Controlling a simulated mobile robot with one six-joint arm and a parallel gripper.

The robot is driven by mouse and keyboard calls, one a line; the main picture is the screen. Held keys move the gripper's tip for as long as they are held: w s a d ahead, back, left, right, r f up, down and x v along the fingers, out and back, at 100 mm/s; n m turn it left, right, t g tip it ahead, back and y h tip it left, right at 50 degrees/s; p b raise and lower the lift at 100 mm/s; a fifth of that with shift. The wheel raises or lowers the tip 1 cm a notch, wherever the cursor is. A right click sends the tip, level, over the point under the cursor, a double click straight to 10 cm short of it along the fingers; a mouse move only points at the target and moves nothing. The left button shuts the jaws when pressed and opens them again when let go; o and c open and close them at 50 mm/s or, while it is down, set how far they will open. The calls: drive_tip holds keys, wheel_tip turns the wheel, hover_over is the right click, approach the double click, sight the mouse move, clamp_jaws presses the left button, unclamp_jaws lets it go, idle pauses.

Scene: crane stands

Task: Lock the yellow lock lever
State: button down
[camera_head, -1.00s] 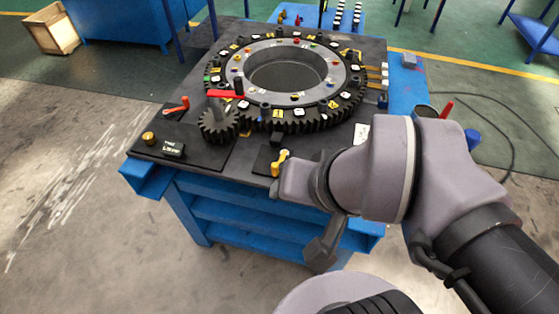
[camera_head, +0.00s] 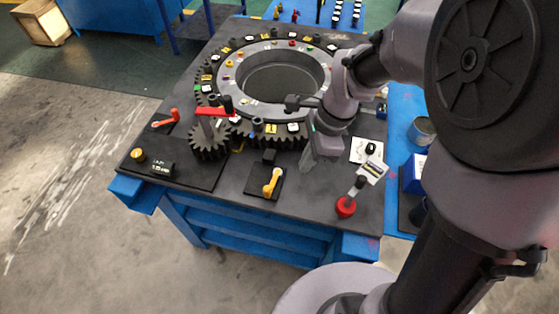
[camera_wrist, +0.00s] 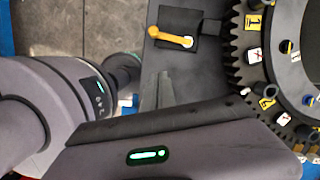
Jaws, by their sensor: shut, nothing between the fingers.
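The yellow lock lever (camera_head: 272,182) sits on a small black plate (camera_head: 252,187) at the front of the table. Its handle slants in the head view. In the wrist view the lever (camera_wrist: 172,37) lies near the top, with its handle toward the left. My gripper (camera_head: 308,165) is shut and empty. It points down over the table, to the right of the lever and slightly farther back, apart from it.
A large toothed ring (camera_head: 292,133) with numbered tags stands behind the lever. A small gear (camera_head: 208,143) with a red arm is at left, near an orange-red lever (camera_head: 167,119). A red-based stick (camera_head: 346,207) stands at front right. The table's front edge is close.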

sight(272, 180)
drive_tip(key=b+x, duration=0.5)
drive_tip(key=x, duration=0.6)
drive_tip(key=shift+d, duration=0.1)
drive_tip(key=a, duration=0.2)
drive_tip(key=shift+a+r, duration=0.5)
drive_tip(key=shift+a, duration=0.45)
